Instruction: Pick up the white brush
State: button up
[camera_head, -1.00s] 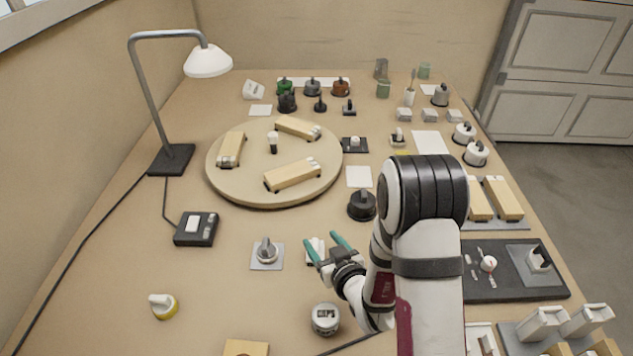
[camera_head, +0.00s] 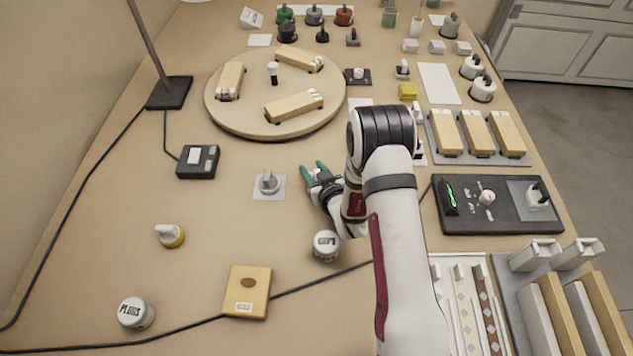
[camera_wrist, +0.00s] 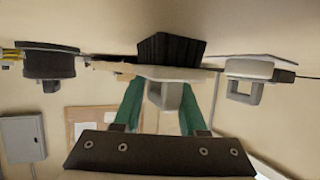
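The white brush (camera_wrist: 164,72) shows in the wrist view, which looks upside down. It has a white body with a loop handle and dark bristles against the bench. Its handle lies between the two green fingers of my gripper (camera_wrist: 160,88). The fingers stand apart, and I see no clear grip on the handle. In the head view my gripper (camera_head: 314,167) is low over the bench, right of a grey knob on a white plate (camera_head: 269,184). There my fingers and hand hide most or all of the brush.
The grey knob also shows close beside the brush in the wrist view (camera_wrist: 246,88). A round labelled tin (camera_head: 326,246) stands in front of my gripper. A round wooden turntable (camera_head: 230,115) with blocks lies behind. The bench left of the knob is fairly clear.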

grip_shut()
jog(key=shift+r, duration=0.1)
